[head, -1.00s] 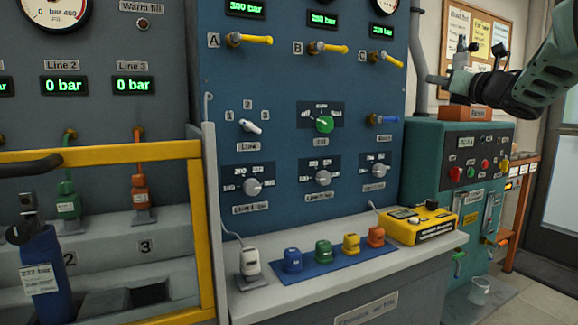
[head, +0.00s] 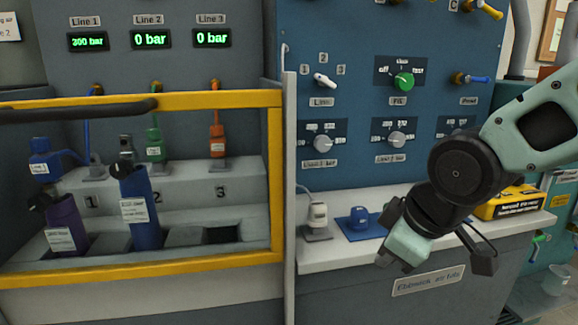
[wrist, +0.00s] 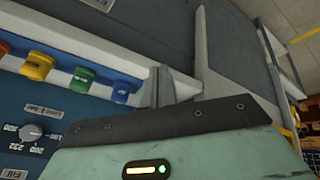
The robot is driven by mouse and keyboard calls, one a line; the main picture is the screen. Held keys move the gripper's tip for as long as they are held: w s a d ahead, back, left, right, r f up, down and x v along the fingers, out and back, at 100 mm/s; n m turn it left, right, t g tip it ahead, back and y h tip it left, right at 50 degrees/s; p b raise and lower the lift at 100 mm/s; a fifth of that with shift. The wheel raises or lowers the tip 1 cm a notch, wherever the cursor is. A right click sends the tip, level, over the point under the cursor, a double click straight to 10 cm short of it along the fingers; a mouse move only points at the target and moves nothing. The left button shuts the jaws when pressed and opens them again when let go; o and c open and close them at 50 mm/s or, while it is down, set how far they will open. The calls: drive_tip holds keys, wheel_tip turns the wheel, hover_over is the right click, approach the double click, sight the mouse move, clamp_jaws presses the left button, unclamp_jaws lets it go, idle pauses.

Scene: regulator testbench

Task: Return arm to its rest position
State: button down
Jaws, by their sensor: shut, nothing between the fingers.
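My arm (head: 545,125) reaches in from the right edge in the head view, bent at a large black joint. My gripper (head: 392,260) hangs below that joint, tilted down to the left, in front of the bench ledge. It is shut and holds nothing. In the wrist view, my pale green hand body (wrist: 180,155) with a lit indicator fills the lower part; the fingertips are not clear there.
A yellow-framed guard (head: 276,185) encloses cylinders at left. The yellow instrument (head: 505,205) is behind my arm.

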drive_tip(key=s+a+f+m+g+h+p, duration=0.1)
drive_tip(key=s+f+m+g, duration=0.15)
drive_tip(key=s, duration=0.65)
drive_tip(key=s+f+m+g+h, duration=0.1)
drive_tip(key=s+g, duration=0.2)
drive_tip(key=s, duration=0.6)
wheel_tip(320, 180, up, 20)
drive_tip(key=p, duration=2)
drive_tip(key=shift+w+a+p, duration=0.15)
drive_tip(key=shift+w+p, duration=0.1)
drive_tip(key=shift+p, duration=0.15)
